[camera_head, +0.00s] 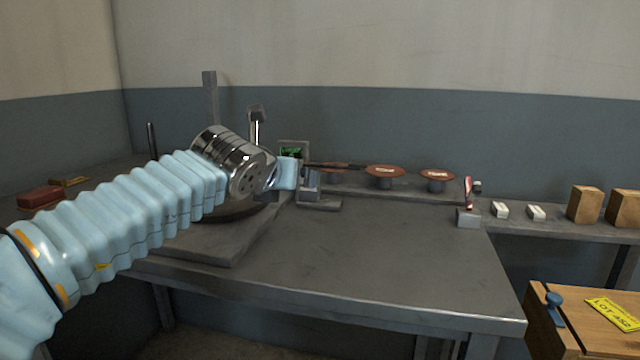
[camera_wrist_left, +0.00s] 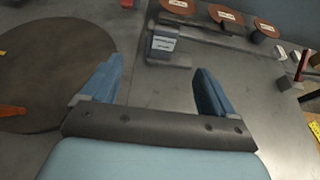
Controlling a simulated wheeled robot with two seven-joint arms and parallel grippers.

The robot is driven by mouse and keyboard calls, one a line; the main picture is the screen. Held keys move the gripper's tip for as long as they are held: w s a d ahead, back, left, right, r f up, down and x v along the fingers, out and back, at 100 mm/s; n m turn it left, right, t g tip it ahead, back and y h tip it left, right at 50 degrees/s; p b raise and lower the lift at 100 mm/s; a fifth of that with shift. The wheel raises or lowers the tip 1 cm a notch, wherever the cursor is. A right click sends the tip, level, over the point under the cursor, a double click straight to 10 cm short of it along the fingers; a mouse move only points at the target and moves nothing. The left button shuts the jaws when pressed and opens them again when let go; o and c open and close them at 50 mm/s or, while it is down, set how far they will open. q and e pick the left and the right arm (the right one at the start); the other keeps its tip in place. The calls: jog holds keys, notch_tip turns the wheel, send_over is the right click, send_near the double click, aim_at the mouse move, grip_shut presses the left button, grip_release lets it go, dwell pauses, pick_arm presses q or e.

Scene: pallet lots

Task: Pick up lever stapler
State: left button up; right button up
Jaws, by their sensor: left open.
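A small grey block with an upright red lever (camera_head: 468,193) stands near the right back corner of the grey table. It looks most like the lever stapler, but I cannot be sure. Its red part shows at the right edge of the left wrist view (camera_wrist_left: 303,65). My left gripper (camera_head: 286,173) is over the back left of the table, well left of the lever. In the left wrist view its blue fingers (camera_wrist_left: 160,88) are apart with only table between them. A grey block with a pale label (camera_wrist_left: 164,42) stands beyond the fingers. My right gripper is not in view.
A dark round turntable (camera_wrist_left: 50,70) lies left of the gripper. Red-brown labelled discs (camera_head: 385,171) stand along the back. White blocks (camera_head: 500,210) and brown boxes (camera_head: 584,205) are on the right shelf. A wooden crate (camera_head: 545,325) is at front right. The table's middle is clear.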

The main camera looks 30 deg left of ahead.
aim_at(319, 188)
pick_arm(q)
jog(key=x, duration=1.4)
jog(key=shift+w+r+b, duration=0.15)
jog(key=shift+w+b, duration=0.1)
jog(key=shift+b, duration=0.15)
jog(key=shift+r, duration=0.1)
jog(key=c, duration=1.4)
